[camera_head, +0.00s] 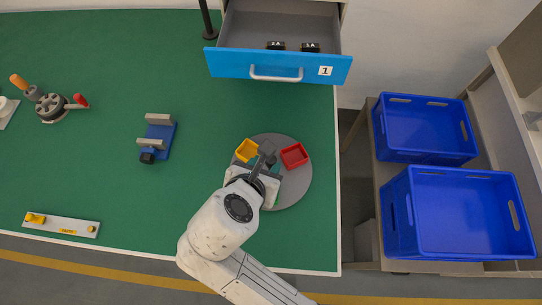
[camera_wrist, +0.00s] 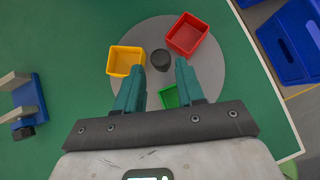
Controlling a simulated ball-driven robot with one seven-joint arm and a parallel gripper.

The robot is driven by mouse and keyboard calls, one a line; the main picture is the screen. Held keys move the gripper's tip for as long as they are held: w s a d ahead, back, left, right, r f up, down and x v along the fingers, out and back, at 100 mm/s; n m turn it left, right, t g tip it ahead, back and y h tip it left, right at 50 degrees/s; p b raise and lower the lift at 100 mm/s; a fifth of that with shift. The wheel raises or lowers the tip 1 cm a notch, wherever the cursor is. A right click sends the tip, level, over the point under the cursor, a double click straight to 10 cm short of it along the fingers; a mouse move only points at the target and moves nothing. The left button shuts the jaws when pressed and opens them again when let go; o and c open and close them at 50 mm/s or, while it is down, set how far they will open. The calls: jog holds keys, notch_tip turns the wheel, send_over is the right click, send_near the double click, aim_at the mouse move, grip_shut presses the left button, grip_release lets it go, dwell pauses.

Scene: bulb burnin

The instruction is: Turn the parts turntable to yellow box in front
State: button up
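The parts turntable (camera_head: 296,187) is a grey disc near the right edge of the green table. It carries a yellow box (camera_head: 246,150) at the back left and a red box (camera_head: 294,156) at the back right. In the wrist view, the yellow box (camera_wrist: 125,61) is left of a dark central knob (camera_wrist: 161,60), the red box (camera_wrist: 186,35) is beyond it, and a green box (camera_wrist: 172,97) is partly hidden by my gripper. My gripper (camera_wrist: 159,68) is open above the turntable, its fingertips on either side of the knob in this view. Contact cannot be told.
An open drawer with a blue front (camera_head: 225,64) stands behind the turntable. A blue fixture (camera_head: 160,136) is to the left. Two blue crates (camera_head: 458,213) stand right of the table. Green tabletop is clear between fixture and turntable.

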aim_at(271, 160)
jog(key=x, duration=0.5)
jog(key=shift+w+d+f, duration=0.1)
jog(key=shift+w+f, duration=0.1)
jog(key=shift+f, duration=0.1)
grip_shut()
